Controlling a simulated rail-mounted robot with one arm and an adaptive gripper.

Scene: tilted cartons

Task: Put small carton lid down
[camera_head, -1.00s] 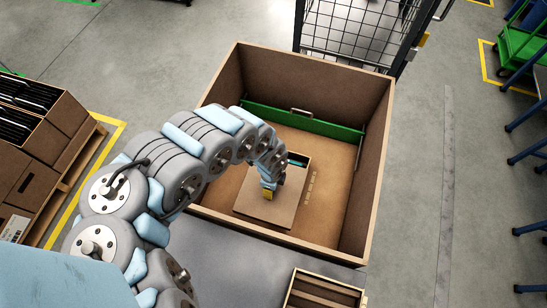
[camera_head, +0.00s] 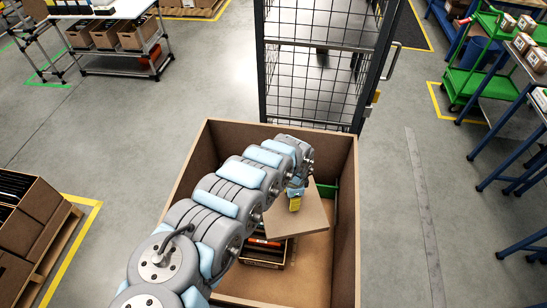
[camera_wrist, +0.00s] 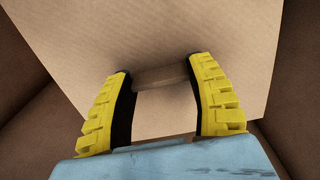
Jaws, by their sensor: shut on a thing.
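The small carton lid (camera_head: 311,216) is a flat brown cardboard panel, held tilted inside the large carton. My gripper (camera_head: 295,203) is shut on it, with yellow fingers against its middle. In the wrist view, the two yellow fingers of my gripper (camera_wrist: 160,80) stand either side of a raised brown part of the lid (camera_wrist: 225,35). The small carton (camera_head: 262,264) shows partly below the lid, open, with dark and orange items inside. My arm and the lid hide the rest of it.
The large open carton (camera_head: 347,235) surrounds the lid and the small carton with tall walls. A green bar (camera_head: 329,191) lies along its far side. A wire mesh cage (camera_head: 315,85) stands just behind it. Bare carton floor shows right of the small carton.

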